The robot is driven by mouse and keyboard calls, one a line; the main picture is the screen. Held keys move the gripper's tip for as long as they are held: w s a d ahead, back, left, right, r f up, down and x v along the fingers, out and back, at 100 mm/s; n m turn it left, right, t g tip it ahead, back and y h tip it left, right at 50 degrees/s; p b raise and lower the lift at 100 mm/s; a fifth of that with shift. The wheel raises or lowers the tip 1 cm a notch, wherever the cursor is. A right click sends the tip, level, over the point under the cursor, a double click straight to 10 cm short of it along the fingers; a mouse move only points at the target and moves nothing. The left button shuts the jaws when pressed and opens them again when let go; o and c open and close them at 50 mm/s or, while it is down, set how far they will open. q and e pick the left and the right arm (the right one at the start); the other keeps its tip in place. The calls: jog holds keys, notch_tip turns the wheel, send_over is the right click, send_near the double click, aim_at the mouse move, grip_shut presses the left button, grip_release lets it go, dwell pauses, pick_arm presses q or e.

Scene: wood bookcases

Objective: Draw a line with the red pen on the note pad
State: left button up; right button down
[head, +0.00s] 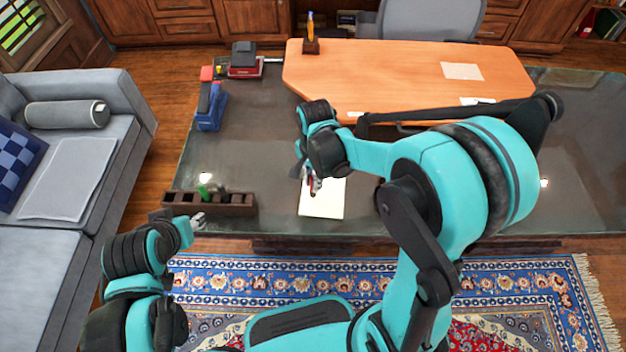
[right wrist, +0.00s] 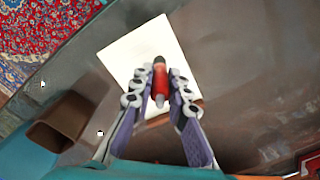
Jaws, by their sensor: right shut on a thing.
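The red pen (right wrist: 160,82) is between the fingers of my right gripper (right wrist: 157,92), which is shut on it. In the head view a small part of the red pen (head: 316,185) shows below my right gripper (head: 307,178). The white note pad (head: 322,206) lies flat on the dark desk under that gripper, which hides its upper part. The note pad (right wrist: 140,50) also shows behind the pen in the right wrist view. I cannot tell if the pen touches the pad. My left gripper (head: 199,221) is beside the wooden organizer, its finger state unclear.
A dark wooden organizer (head: 236,205) with a green item (head: 203,191) stands at the desk's front left. A blue and red stapler-like object (head: 210,105) lies farther back. An orange wooden desktop (head: 400,75) is at the back. The glossy desk right of my right arm is clear.

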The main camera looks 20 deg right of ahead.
jog(key=shift+f, duration=0.15)
jog(key=shift+s+d, duration=0.25)
jog(key=shift+d, duration=0.4)
jog(key=shift+d, duration=0.15)
jog(key=shift+s+d, duration=0.3)
jog(key=shift+d, duration=0.25)
jog(key=shift+s+d, duration=0.25)
jog(key=shift+d, duration=0.4)
